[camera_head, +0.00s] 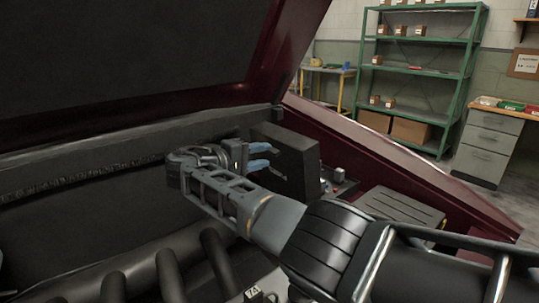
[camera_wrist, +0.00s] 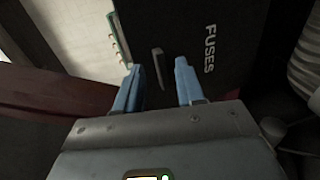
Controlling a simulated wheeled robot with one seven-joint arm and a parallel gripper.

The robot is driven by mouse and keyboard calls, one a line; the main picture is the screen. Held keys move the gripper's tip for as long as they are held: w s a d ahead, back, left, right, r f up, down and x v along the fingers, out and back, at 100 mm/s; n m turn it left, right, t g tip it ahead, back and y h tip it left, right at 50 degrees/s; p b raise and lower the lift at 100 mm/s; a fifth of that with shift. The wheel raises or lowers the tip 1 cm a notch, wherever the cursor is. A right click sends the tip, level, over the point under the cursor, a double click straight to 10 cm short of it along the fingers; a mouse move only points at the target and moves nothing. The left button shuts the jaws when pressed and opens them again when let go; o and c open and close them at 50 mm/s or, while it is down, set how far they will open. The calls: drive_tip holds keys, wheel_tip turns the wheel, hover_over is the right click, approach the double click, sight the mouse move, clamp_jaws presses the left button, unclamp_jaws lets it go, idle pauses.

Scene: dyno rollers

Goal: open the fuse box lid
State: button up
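The black fuse box lid (camera_head: 292,165) stands steeply raised in the engine bay in the head view. In the wrist view its dark face fills the top middle, with white "FUSES" lettering, and the lid (camera_wrist: 185,25) has a small grey tab (camera_wrist: 159,67). A pale green strip with small marks (camera_wrist: 118,40) shows beside the lid's left edge. My gripper (camera_head: 267,155) is at the lid's left side. In the wrist view my gripper (camera_wrist: 157,72) has its blue fingers apart, with the tab between the tips. I cannot tell whether either finger touches the lid.
The dark raised hood (camera_head: 120,60) hangs above my arm. Dark curved pipes (camera_head: 170,275) lie below it, and a slatted dark box (camera_head: 400,207) sits at the right by the red fender (camera_head: 400,165). A green shelf (camera_head: 425,75) and grey drawers (camera_head: 487,145) stand far behind.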

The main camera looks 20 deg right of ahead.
drive_tip(key=shift+v, duration=1.85)
drive_tip(key=shift+s+a+f, duration=0.1)
